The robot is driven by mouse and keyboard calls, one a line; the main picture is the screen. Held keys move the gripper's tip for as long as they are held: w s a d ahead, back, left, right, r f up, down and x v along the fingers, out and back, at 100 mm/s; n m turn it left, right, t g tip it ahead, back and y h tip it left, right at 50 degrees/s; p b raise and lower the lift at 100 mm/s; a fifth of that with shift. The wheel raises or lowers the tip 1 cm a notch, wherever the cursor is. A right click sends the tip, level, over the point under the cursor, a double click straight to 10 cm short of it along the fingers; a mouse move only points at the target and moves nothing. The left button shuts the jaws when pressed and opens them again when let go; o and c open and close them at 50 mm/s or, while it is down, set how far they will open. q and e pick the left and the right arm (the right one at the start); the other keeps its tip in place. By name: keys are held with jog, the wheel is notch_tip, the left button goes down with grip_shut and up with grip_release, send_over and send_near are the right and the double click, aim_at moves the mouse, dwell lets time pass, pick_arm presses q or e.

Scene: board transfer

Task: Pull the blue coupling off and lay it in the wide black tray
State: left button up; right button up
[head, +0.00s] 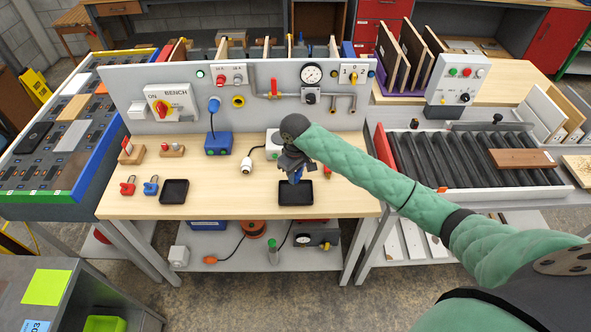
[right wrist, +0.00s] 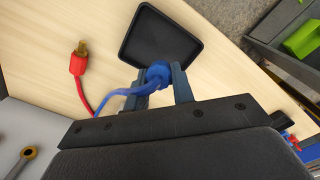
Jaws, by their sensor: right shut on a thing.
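My right gripper (head: 295,176) is above the back part of the wide black tray (head: 296,198) on the bench. It is shut on the blue coupling (right wrist: 157,72), which sits between the two fingers in the right wrist view. A blue hose (right wrist: 120,91) runs from the coupling to the left. In that view the black tray (right wrist: 135,52) lies just beyond the fingertips and looks empty. The height of the coupling above the tray is hard to tell. My left gripper is not in view.
A red hose with a brass end (right wrist: 80,58) lies beside the tray. The upright panel (head: 260,113) with gauge and pipes is behind. Bench wood between the trays is clear.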

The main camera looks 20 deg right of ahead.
jog(key=shift+f, duration=1.8)
jog(key=o, duration=1.1)
jog(key=shift+c, duration=0.2)
